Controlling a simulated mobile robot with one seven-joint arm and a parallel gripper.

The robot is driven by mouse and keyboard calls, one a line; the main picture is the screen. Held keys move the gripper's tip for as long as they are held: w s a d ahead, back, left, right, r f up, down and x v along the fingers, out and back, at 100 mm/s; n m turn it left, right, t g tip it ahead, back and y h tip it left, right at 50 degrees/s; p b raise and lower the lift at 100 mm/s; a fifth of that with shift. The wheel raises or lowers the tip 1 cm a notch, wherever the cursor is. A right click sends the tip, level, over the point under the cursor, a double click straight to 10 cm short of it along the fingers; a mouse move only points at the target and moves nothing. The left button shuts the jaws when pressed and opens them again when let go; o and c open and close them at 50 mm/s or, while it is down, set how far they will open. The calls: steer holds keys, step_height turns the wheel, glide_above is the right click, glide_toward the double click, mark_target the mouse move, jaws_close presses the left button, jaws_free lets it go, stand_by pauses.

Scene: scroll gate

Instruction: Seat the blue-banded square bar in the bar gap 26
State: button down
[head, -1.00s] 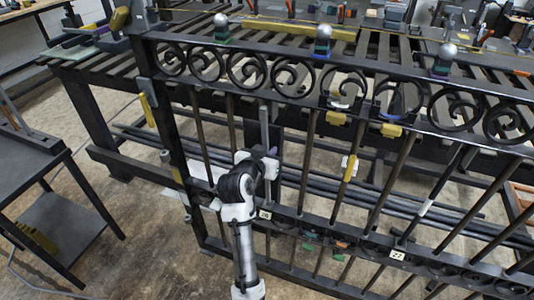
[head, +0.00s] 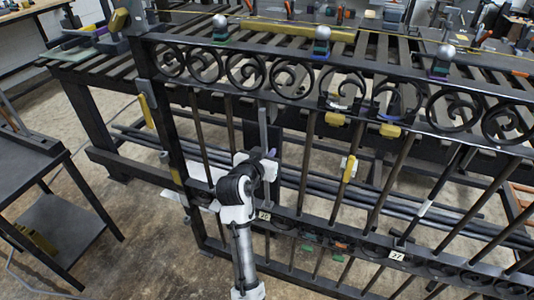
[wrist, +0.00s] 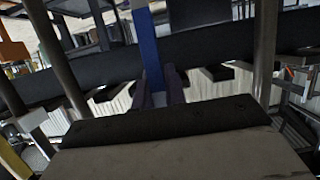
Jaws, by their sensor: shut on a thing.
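The square bar (head: 263,125) stands upright in my gripper (head: 266,158), among the dark rods of the gate in the head view. In the wrist view its blue band (wrist: 147,42) shows above the dark fingertips of my gripper (wrist: 158,92), which are shut on it. A plate marked 26 (head: 264,215) sits on the lower rail just below my gripper.
Gate rods stand on both sides, including one at left (head: 203,125) and one at right (head: 308,155). The scroll rail (head: 300,98) runs above. Another plate (head: 397,255) marks the lower rail at right. A dark side table (head: 30,175) stands at left.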

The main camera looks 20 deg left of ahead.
steer(key=shift+f+b, duration=0.8)
steer(key=shift+f, duration=0.15)
stand_by(0.5)
steer(key=shift+w+d+f+g+p, duration=0.1)
steer(key=shift+w+g+p, duration=0.4)
steer(key=shift+w+p, duration=0.8)
stand_by(0.8)
steer(key=shift+s, duration=0.1)
steer(key=c, duration=1.4)
jaws_free()
steer(key=shift+o, duration=0.2)
steer(key=shift+f, duration=0.1)
steer(key=shift+s, duration=0.1)
steer(key=b+v, duration=0.1)
steer(key=v, duration=1.2)
steer(key=shift+s+r, duration=0.2)
steer(key=shift+s, duration=0.1)
